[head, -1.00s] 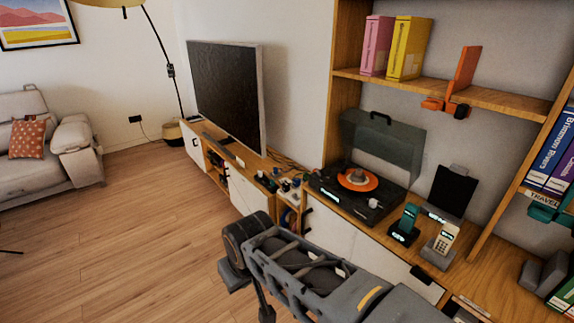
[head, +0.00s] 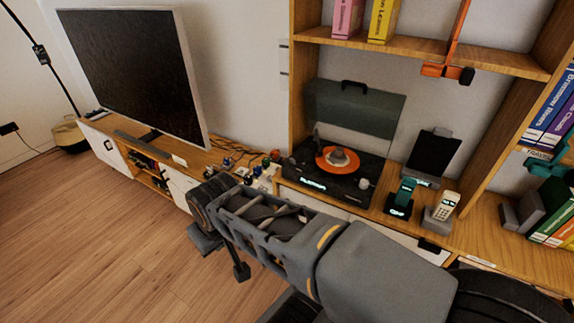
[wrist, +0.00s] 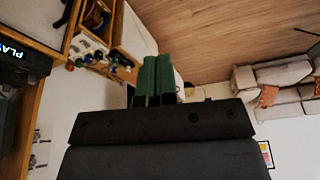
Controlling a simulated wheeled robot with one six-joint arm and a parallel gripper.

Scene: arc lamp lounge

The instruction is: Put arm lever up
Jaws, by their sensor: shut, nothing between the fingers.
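The record player (head: 330,180) sits on the wooden cabinet in the head view, with its dark lid (head: 350,108) raised. An orange record (head: 338,158) lies on its platter, and a lit display is on its front. A pale knob (head: 364,184) shows at its right front. I cannot make out the arm lever at this size. A dark edge with lit letters (wrist: 11,51) shows at the left of the wrist view. My gripper (wrist: 156,62) has green fingers that are shut and empty. They point past the cabinet towards the floor, apart from the player.
Small bottles and cables (head: 240,158) crowd the cabinet left of the player. A television (head: 130,70) stands further left. A shelf (head: 420,52) overhangs the player. The floor (head: 90,230) at left is clear.

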